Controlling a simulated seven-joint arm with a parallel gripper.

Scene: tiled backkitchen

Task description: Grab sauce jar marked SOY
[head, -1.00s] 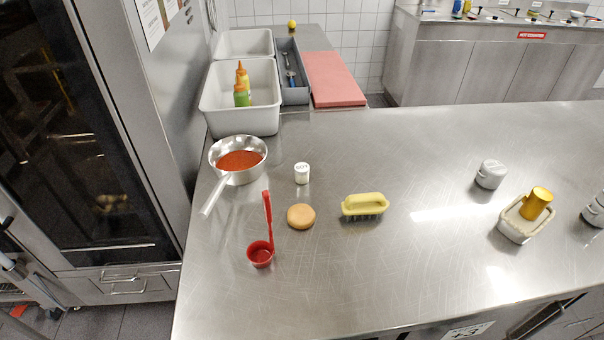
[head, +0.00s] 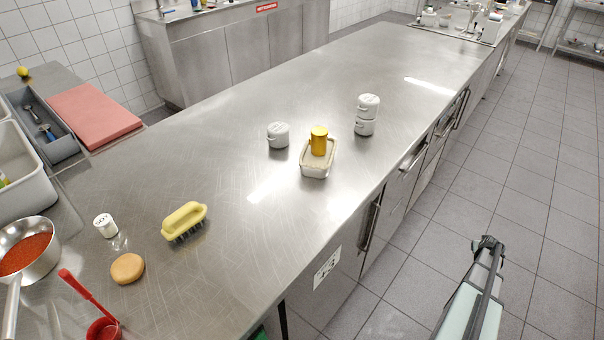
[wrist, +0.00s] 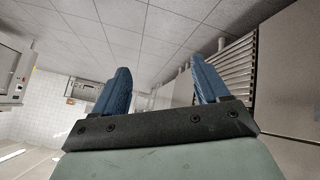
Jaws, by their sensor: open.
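My gripper (head: 489,241) is at the lower right of the head view, over the floor beyond the counter's edge and far from the jar. In the wrist view its two blue fingers (wrist: 160,88) are apart with nothing between them. The wrist view faces the ceiling and wall and does not show the jar.
Near the jar are a bun (head: 127,268), a yellow brush (head: 184,222), a pan of red sauce (head: 28,252) and a red ladle (head: 90,298). The floor (head: 410,235) beside the counter is clear.

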